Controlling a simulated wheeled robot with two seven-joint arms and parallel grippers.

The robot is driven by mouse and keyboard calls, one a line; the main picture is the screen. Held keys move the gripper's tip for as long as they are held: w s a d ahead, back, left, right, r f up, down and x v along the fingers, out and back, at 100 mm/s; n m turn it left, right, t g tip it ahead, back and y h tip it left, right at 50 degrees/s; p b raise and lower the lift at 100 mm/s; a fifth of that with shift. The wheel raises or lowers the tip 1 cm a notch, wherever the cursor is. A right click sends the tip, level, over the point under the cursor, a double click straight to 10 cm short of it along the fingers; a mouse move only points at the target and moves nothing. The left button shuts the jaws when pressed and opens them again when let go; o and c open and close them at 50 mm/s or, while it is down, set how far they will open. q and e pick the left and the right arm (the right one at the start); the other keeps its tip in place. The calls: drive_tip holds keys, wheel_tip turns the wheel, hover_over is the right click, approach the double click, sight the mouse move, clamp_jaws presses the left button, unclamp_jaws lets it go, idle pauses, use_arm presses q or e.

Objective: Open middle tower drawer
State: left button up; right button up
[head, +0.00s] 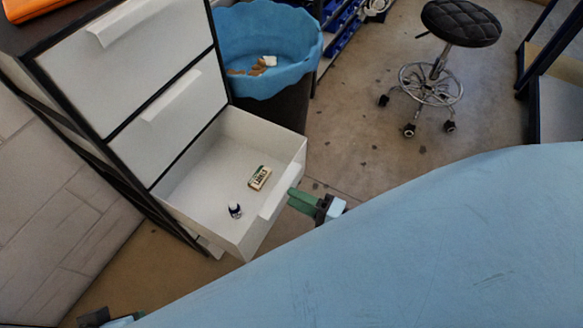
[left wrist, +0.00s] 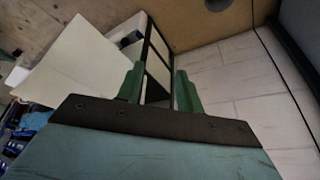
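The drawer tower (head: 137,142) has a dark frame and white drawer fronts with pale lip handles, at the left in the head view. Two upper drawers, the top one (head: 130,62) and the one below it (head: 172,118), are shut. The drawer under them (head: 205,180) is pulled well out, with a small box (head: 260,178) and a small dark-and-white bottle (head: 235,210) inside. My right gripper (head: 296,201) has its green fingertips at this drawer's front handle (head: 279,190); its grip is unclear. My left gripper (left wrist: 160,88) is open and empty, away from the drawers.
A blue-lined bin (head: 265,75) with scraps stands behind the open drawer. A black stool (head: 461,22) on casters and shelves with blue bins (head: 343,28) are farther back. An orange item (head: 30,8) lies on the tower top. Open floor lies right of the drawer.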

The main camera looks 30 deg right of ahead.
use_arm(q)
drive_tip(key=shift+g, duration=0.5)
drive_tip(key=f+p, duration=0.1)
drive_tip(key=f, duration=0.1)
drive_tip(key=a+f, duration=0.1)
drive_tip(key=f, duration=0.1)
drive_tip(key=shift+s+a+f+p, duration=0.15)
drive_tip(key=shift+a+p, duration=0.05)
drive_tip(key=shift+p, duration=0.15)
use_arm(e)
drive_tip(key=v, duration=1.1)
